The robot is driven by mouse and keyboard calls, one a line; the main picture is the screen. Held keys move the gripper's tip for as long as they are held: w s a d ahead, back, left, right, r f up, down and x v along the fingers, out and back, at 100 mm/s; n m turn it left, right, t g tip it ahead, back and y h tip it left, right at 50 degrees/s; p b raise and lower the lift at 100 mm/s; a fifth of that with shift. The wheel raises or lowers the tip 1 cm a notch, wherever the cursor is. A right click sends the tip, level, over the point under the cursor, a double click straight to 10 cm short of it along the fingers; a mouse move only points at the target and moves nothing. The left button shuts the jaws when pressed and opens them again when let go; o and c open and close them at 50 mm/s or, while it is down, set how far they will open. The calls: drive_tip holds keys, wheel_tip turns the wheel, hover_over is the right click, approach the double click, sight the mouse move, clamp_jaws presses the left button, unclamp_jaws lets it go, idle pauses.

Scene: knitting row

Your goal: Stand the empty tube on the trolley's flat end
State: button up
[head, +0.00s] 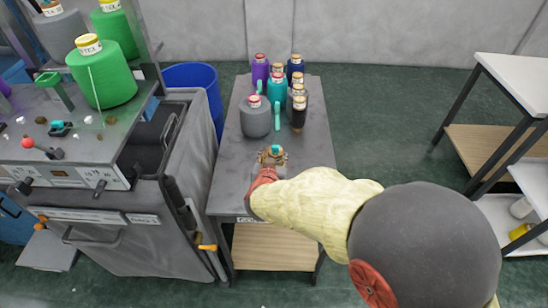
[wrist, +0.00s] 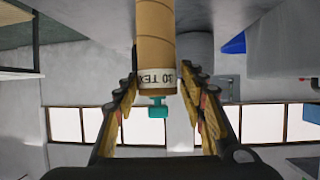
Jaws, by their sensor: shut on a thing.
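The empty tube (wrist: 155,45) is brown cardboard with a pale printed band and a small teal piece at its end. In the wrist view it stands between the two fingers of my gripper (wrist: 160,108). In the head view the tube (head: 271,155) is small and partly hidden by my gripper (head: 272,166), over the near part of the trolley's top. My gripper is shut on the tube. The trolley (head: 231,185) has a flat grey top, bare at its near end. Whether the tube's foot touches the top is hidden.
Several yarn cones, including a grey one (head: 256,120), crowd the trolley's far half, with upright teal pieces (head: 277,116) among them. The knitting machine (head: 130,225) is close on the left. A blue bin (head: 200,78) stands behind. A white-topped shelf (head: 515,72) is at right.

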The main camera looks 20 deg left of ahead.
drive_tip(key=o, duration=1.2)
drive_tip(key=shift+f, duration=0.15)
drive_tip(key=shift+o, duration=0.2)
drive_tip(key=shift+s+r, duration=0.15)
drive_tip(key=shift+r, duration=0.15)
drive_tip(key=p+v, duration=0.4)
drive_tip(key=v, duration=0.7)
drive_tip(key=shift+s, duration=0.35)
drive_tip(key=shift+d, duration=0.1)
